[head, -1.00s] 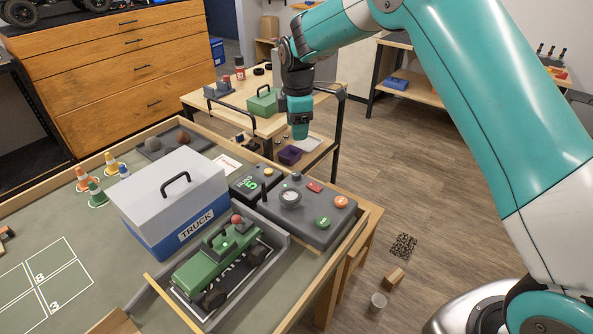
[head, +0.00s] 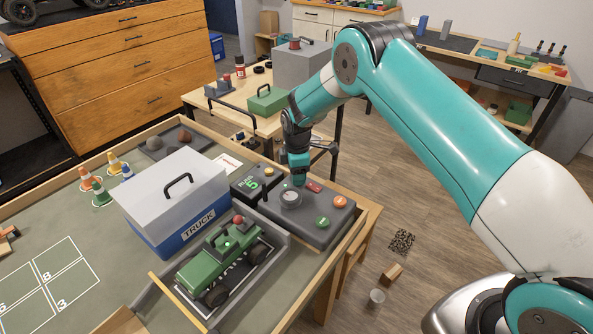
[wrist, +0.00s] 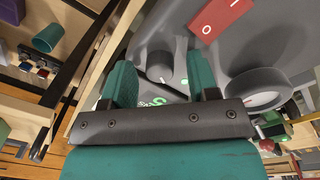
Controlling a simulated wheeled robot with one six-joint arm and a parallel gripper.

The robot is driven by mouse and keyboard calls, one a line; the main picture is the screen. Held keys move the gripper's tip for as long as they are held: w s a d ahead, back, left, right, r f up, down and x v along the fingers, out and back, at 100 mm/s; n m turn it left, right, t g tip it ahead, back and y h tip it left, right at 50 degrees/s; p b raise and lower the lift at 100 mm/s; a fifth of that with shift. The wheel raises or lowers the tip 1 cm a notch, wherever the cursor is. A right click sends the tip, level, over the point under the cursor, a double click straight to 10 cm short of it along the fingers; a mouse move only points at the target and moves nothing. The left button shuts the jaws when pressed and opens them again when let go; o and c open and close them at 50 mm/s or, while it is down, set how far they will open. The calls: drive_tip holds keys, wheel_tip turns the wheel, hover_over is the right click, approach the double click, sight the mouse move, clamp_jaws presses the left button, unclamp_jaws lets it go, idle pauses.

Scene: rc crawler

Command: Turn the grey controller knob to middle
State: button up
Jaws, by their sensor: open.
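The grey controller (head: 300,220) is a dark box at the table's right edge. Its small grey knob (wrist: 160,62) shows between my fingers in the wrist view. In the head view my gripper hides the knob. My gripper (head: 298,181) points down over the controller's back edge; in the wrist view (wrist: 162,82) its two teal fingers are apart, one on each side of the knob. I cannot tell whether they touch it. The knob's pointer setting is not clear. A larger round dial (head: 290,198) with a pale face sits in front of the gripper.
A red switch (head: 314,187), an orange button (head: 338,202) and a green button (head: 322,222) lie close by on the controller. A display box (head: 245,187), a truck toolbox (head: 170,200) and a green crawler (head: 220,264) stand to the left.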

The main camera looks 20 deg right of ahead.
drive_tip(key=c, duration=0.9)
drive_tip(key=shift+m+b, duration=0.3)
drive_tip(key=shift+m, duration=0.1)
drive_tip(key=shift+m+b, duration=0.6)
drive_tip(key=shift+m, duration=0.4)
drive_tip(key=m+b, duration=0.1)
drive_tip(key=m, duration=0.2)
drive_tip(key=shift+b, duration=0.3)
drive_tip(key=m+b, duration=0.1)
drive_tip(key=m, duration=0.5)
drive_tip(key=shift+w+r+h, duration=0.1)
drive_tip(key=shift+h, duration=0.2)
